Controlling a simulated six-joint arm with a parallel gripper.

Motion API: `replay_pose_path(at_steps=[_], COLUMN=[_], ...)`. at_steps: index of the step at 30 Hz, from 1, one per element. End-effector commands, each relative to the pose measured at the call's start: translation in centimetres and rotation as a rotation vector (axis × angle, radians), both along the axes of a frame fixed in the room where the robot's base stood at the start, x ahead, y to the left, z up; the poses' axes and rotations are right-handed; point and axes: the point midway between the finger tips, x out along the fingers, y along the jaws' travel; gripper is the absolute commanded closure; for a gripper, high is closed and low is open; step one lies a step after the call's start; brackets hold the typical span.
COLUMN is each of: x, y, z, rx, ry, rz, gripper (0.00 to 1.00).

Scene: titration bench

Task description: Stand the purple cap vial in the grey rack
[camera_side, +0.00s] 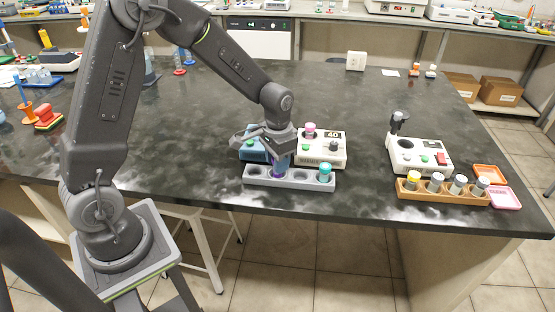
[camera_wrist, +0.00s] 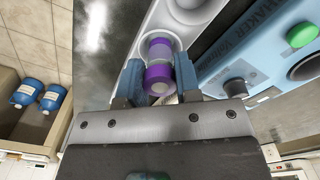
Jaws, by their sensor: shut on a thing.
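The purple cap vial (camera_wrist: 158,50) is clear with purple bands. It is between the two blue finger pads of my gripper (camera_wrist: 158,76), which is shut on it. In the side view the vial (camera_side: 279,168) is upright under my gripper (camera_side: 279,153), at the second hole from the left of the grey rack (camera_side: 305,183). The rack also shows in the wrist view (camera_wrist: 202,10). Its lower end looks to be at or in the hole; how deep it sits is hidden. A teal cap vial (camera_side: 325,172) stands in the rack's right end hole.
A blue shaker (camera_side: 252,147) and a white device reading 40 (camera_side: 322,150), with a pink-capped vial (camera_side: 310,129), stand close behind the rack. To the right are a brown rack of several vials (camera_side: 440,195) and another white device (camera_side: 418,157). The bench between is clear.

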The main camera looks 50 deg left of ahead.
Motion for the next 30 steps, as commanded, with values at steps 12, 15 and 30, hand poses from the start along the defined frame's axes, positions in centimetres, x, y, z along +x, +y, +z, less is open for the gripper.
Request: replay_pose_path(at_steps=[12, 15, 30], x=[0.0, 0.0, 0.0], y=[0.0, 0.0, 0.0], z=[-0.6, -0.8, -1.2], rx=[0.0, 0.0, 0.0], ry=[0.0, 0.0, 0.0], rz=[0.0, 0.0, 0.0], gripper=[0.84, 0.84, 0.6])
